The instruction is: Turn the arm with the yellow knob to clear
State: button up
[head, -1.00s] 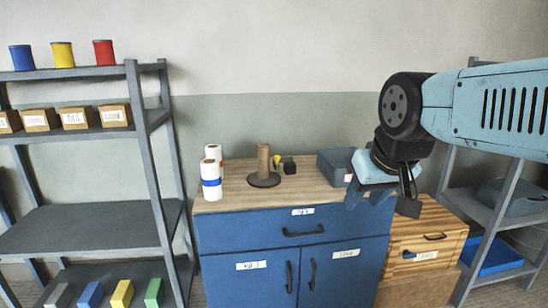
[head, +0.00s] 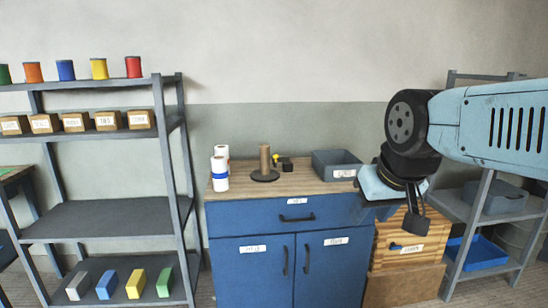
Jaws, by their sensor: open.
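A small yellow knob (head: 278,158) sits on top of the blue cabinet (head: 250,222), just behind a brown cylinder on a dark round base (head: 265,165). A small black block (head: 287,164) is beside the knob. The arm that carries the knob is too small and partly hidden to make out, so I cannot tell its setting. My gripper (head: 386,208) hangs at the right of the head view, in front of the cabinet's right end, well apart from the knob. It is open, with nothing seen between its fingers.
White rolls (head: 219,172), one with a blue band, stand at the cabinet top's left. A grey bin (head: 336,164) stands at its right. A grey shelf (head: 110,217) with spools, boxes and coloured blocks is at left. A wooden drawer box (head: 390,255) and another shelf are at right.

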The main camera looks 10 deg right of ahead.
aim_at(276, 159)
jog(key=z, duration=0.6)
jog(key=i, duration=1.85)
jog(key=u, duration=0.6)
jog(key=k, duration=0.85)
jog(key=u, duration=0.2)
jog(key=i, duration=0.85)
jog(key=z, duration=0.15)
